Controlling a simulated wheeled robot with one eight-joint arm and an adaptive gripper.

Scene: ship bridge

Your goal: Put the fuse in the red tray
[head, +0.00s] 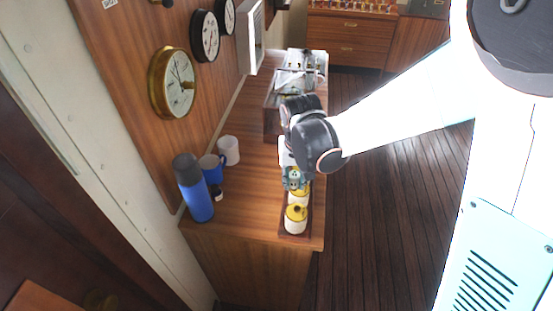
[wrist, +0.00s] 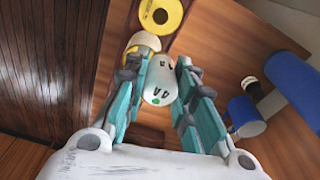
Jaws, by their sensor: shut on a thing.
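My gripper (wrist: 160,88) is shut on a white rounded piece with dark marks and a green spot, which looks like the fuse (wrist: 161,76). In the head view my gripper (head: 294,184) is low over the wooden counter, at the far end of a row of cream pots with yellow tops. The fuse is largely hidden by the fingers there. I cannot tell whether it touches what is below. The near pot (head: 296,220) stands on a narrow reddish-brown base (head: 309,222). No clearly red tray can be made out.
A blue flask (head: 196,194), blue mug (head: 211,168) and white mug (head: 229,150) stand left on the counter (head: 245,205). A wooden box with metallic parts (head: 297,75) lies beyond my gripper. Gauges (head: 174,83) hang on the left wall. The plank floor is clear on the right.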

